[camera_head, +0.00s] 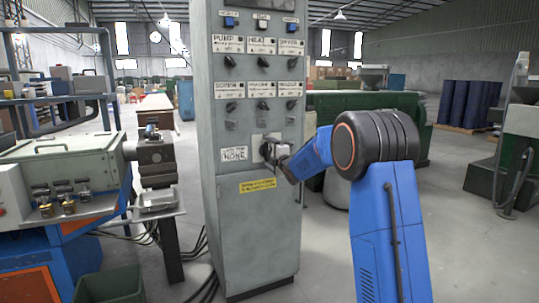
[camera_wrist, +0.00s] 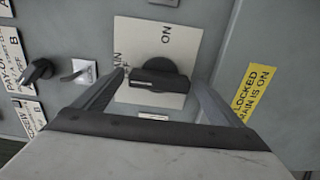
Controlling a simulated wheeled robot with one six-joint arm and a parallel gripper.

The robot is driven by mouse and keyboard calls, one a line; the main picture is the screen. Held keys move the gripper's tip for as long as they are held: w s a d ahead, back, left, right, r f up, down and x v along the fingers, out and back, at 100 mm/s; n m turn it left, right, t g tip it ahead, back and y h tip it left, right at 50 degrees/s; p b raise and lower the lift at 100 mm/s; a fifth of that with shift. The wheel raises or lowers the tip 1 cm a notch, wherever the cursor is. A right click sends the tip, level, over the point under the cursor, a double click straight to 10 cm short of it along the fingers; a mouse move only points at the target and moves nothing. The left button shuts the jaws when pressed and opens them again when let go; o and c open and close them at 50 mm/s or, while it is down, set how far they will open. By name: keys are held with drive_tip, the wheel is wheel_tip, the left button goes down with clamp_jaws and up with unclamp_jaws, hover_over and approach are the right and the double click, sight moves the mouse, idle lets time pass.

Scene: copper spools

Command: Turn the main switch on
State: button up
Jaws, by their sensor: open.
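The main switch (camera_wrist: 160,77) is a black rotary knob with a bar handle on a cream plate (camera_wrist: 180,38). In the wrist view the bar lies roughly sideways, its left end toward lettering ending in "FF"; "ON" is printed above right. My gripper (camera_wrist: 161,84) is open, with one finger on each side of the knob; I cannot tell whether they touch it. In the head view my gripper (camera_head: 275,157) is at the lower front of the grey control cabinet (camera_head: 220,215), partly hiding the switch.
Rows of small black selector knobs (camera_head: 263,104) sit above on the cabinet. A white tag (camera_head: 234,154) is left of the switch, a yellow label (camera_head: 257,185) below it. A grey machine (camera_head: 65,165) stands left; open floor (camera_head: 465,235) is at right.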

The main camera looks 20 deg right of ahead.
drive_tip(key=c, duration=1.1)
drive_tip(key=shift+o, duration=0.2)
drive_tip(key=shift+m, duration=0.3)
drive_tip(key=m, duration=0.3)
drive_tip(key=shift+m, duration=0.3)
drive_tip(key=m, duration=0.4)
drive_tip(key=shift+f, duration=0.1)
drive_tip(key=m, duration=0.5)
drive_tip(key=shift+m, duration=2.3)
